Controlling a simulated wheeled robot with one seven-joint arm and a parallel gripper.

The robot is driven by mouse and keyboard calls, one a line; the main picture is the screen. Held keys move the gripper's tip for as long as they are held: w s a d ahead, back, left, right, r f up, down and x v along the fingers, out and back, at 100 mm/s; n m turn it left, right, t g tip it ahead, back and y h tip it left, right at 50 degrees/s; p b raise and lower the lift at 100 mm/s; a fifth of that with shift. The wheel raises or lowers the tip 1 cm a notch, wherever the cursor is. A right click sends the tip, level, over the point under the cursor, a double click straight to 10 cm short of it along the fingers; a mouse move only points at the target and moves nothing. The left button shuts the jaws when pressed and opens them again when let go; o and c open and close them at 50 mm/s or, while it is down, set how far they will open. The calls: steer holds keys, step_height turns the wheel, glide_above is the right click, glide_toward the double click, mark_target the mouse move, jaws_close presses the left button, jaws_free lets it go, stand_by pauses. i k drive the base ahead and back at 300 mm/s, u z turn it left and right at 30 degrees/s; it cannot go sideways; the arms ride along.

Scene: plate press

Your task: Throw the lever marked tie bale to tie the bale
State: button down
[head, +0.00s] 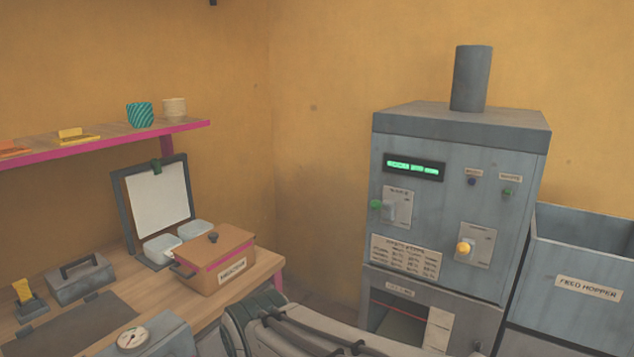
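The grey press machine (455,190) stands right of centre against the yellow wall. Two levers show on its front: one with a green knob (376,204) on an upper left plate (399,207), and one with a yellow-orange knob (463,248) on a lower right plate (478,243). The print on both plates is too small to read, so I cannot tell which one is marked tie bale. Part of my arm crosses the bottom middle, in front of the machine's base. My gripper is not in view, and no contact with either lever shows.
A lit green display (413,168) and two small buttons or lamps sit above the levers. An open chamber (402,318) is low on the machine. A grey feed hopper (585,287) adjoins at right. A wooden bench (60,310) with boxes stands left, under a pink-edged shelf (100,149).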

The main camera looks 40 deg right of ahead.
mark_target(375, 204)
steer(key=z, duration=0.7)
steer(key=i, duration=0.85)
steer(key=z, duration=0.95)
